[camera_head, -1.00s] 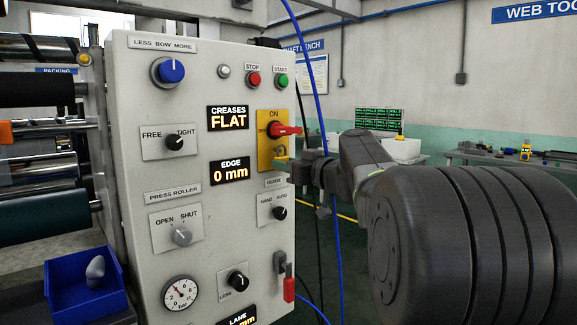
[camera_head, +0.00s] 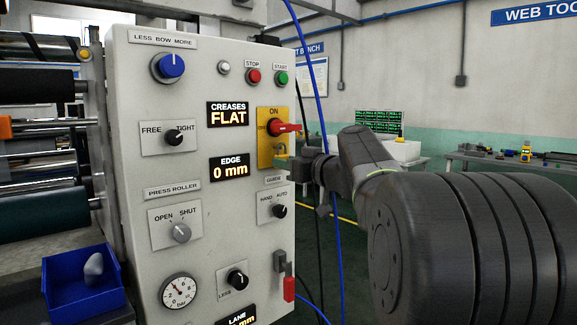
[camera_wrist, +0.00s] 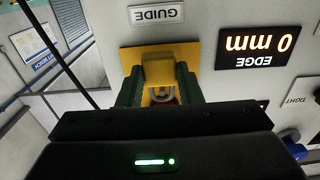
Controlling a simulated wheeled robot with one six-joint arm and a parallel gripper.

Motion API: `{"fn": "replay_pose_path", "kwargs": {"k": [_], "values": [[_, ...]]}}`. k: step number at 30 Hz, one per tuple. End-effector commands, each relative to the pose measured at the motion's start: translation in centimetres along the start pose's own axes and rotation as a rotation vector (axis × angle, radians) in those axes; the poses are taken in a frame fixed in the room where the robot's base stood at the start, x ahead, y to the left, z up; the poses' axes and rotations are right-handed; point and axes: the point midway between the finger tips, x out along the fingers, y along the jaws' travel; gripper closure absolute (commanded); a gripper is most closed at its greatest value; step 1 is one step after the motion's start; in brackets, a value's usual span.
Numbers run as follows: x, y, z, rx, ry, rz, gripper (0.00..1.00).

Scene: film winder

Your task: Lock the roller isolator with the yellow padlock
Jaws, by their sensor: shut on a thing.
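The roller isolator is a yellow plate (camera_head: 264,154) with a red handle (camera_head: 286,127) on the right side of the grey panel. The handle points right in the head view; ON is printed above it and OFF at its left. My gripper (camera_head: 284,163) is at the lower part of the plate. In the wrist view, which is upside down, my gripper (camera_wrist: 158,85) is shut on the yellow padlock (camera_wrist: 158,67), its dark green fingers on either side. The padlock's grey shackle (camera_wrist: 162,97) lies against the isolator area. Whether it passes through a hole is hidden.
The panel (camera_head: 225,120) carries knobs, a STOP button (camera_head: 254,76) and a START button (camera_head: 281,78). A red tag-like part (camera_head: 289,289) hangs low at its right edge. A blue bin (camera_head: 85,290) sits at lower left. A blue cable (camera_head: 318,90) hangs just behind my gripper.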

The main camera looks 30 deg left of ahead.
Motion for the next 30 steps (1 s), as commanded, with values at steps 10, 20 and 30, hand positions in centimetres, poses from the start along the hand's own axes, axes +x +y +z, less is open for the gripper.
{"fn": "replay_pose_path", "kwargs": {"k": [10, 20, 30], "values": [[0.4, 0.0, 0.0, -0.001, 0.000, 0.000, 0.92], [1.6, 0.0, 0.1, 0.001, 0.000, -0.001, 0.92], [1.8, 0.0, 0.1, 0.000, -0.001, 0.000, 0.92]]}}
